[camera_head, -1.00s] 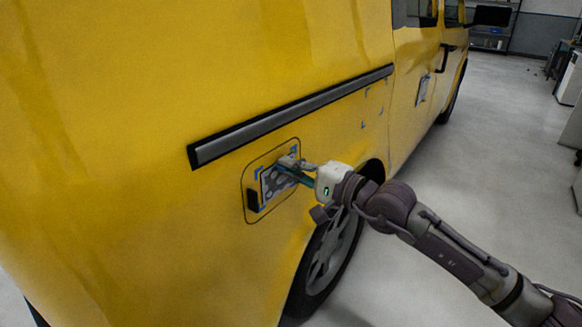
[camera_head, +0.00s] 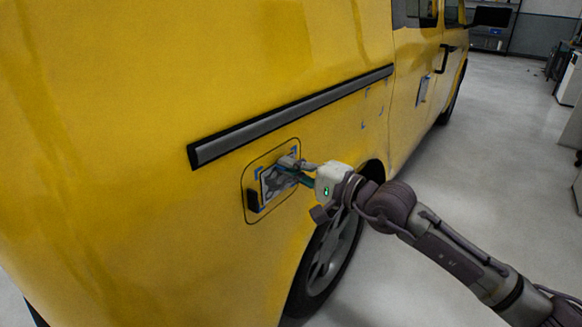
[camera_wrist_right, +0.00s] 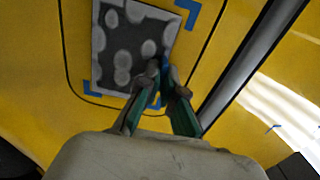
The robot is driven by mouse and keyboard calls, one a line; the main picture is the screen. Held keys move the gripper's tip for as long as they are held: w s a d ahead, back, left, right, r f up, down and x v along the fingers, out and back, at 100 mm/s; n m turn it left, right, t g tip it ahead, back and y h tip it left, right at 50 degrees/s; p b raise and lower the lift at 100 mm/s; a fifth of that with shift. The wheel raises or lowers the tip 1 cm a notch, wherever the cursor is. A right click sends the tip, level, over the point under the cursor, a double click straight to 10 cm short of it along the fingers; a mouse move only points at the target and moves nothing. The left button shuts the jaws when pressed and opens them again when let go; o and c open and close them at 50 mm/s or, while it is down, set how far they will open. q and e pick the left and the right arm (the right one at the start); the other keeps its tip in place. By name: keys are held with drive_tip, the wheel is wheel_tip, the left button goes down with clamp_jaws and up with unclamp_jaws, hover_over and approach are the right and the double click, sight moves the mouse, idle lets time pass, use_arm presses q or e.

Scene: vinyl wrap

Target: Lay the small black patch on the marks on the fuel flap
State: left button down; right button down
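The small patch (camera_wrist_right: 112,72) is dark grey with pale round blotches. In the right wrist view it lies over the outlined fuel flap, with blue corner marks (camera_wrist_right: 93,88) close by its edges. In the head view the patch (camera_head: 270,187) sits within the flap outline (camera_head: 243,185) on the yellow van. My right gripper (camera_wrist_right: 160,70) is at the patch's near right edge, its fingertips close together. One finger overlaps the patch and the other is beside its edge. Whether they grip the edge is unclear. In the head view my right gripper (camera_head: 296,167) is at the patch's upper right. My left gripper is out of view.
A dark grey trim strip (camera_head: 290,115) runs above the flap. The rear wheel (camera_head: 330,255) is below right. More blue marks (camera_head: 364,125) are on the van farther right. The floor at right is mostly open.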

drive_tip(key=c, duration=1.2)
unclamp_jaws()
drive_tip(key=shift+c, duration=0.2)
drive_tip(key=v, duration=1.2)
